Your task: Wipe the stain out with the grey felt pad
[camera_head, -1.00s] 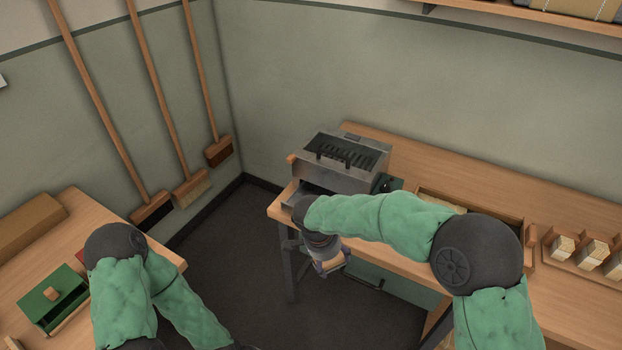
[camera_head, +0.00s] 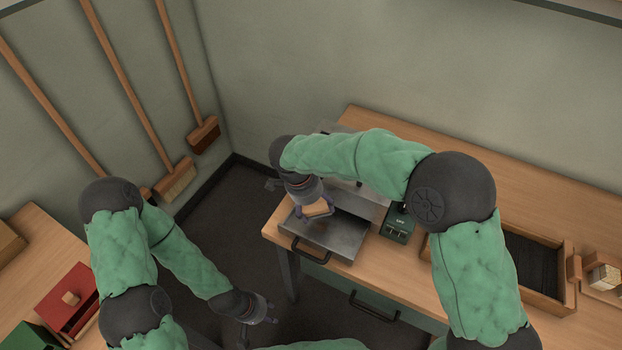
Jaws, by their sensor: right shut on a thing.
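My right gripper (camera_head: 316,211) is shut on a small block with a tan top (camera_head: 318,208), which I take to be the felt pad. Its underside is hidden, so no grey felt shows. The gripper points down over the grey metal tray (camera_head: 347,240) at the front of the metal machine. I cannot tell whether the pad touches the tray. No stain can be made out clearly; the pad and gripper cover part of the tray. My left gripper (camera_head: 258,320) hangs low over the dark floor, empty, its fingers apart.
The tray has a dark handle (camera_head: 310,250) at its front. A green control box (camera_head: 398,224) stands beside it on the wooden bench (camera_head: 410,280). A wooden bin (camera_head: 568,280) lies further right. A red box (camera_head: 70,298) is on the left table. Brooms lean on the wall.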

